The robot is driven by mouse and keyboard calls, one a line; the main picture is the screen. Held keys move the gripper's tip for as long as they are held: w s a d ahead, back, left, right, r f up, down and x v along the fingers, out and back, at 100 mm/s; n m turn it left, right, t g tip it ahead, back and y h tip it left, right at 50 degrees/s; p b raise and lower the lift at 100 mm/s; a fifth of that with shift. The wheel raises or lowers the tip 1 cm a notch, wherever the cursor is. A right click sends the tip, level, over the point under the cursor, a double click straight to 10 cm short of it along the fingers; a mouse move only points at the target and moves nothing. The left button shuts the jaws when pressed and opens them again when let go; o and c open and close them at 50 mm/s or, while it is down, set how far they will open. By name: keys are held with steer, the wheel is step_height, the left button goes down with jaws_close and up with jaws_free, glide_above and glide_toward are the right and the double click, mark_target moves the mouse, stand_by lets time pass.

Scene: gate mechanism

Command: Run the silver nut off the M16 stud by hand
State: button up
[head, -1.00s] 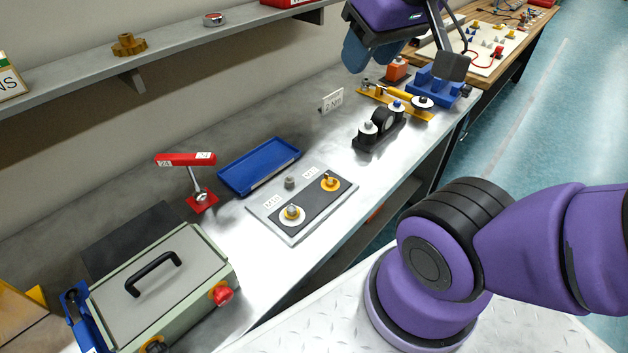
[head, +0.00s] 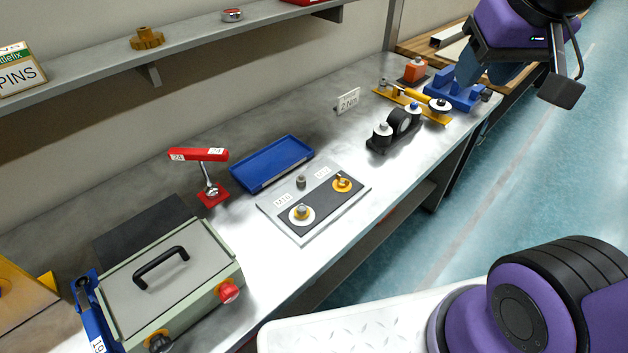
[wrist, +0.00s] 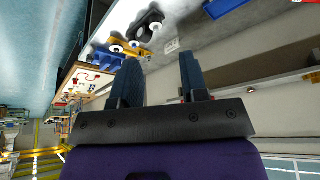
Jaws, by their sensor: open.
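A grey fixture plate (head: 357,193) with a dark inset lies on the bench in the head view. Its near stud carries a silver-and-brass-looking nut (head: 302,212) over a white disc, beside a small label that seems to read M16. The far stud (head: 342,182) stands on an orange disc. A small grey cylindrical piece (head: 301,181) stands at the plate's back edge. The threads are too small to make out. My gripper (head: 512,78) is open and empty at the upper right, well away from the plate. Its two fingers also show in the wrist view (wrist: 160,70).
A green box (head: 238,270) with a black handle stands left. A black roller block (head: 381,145) and blue fixture (head: 458,92) stand right. A shelf (head: 190,42) overhangs the back.

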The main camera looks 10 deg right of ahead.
steer(key=w, duration=0.2)
steer(key=m+g, duration=0.2)
steer(key=g, duration=0.3)
glide_above(302, 208)
step_height(302, 208, down, 31)
steer(key=shift+w+d+f, duration=0.1)
steer(key=shift+f, duration=2.45)
steer(key=shift+f, duration=1.1)
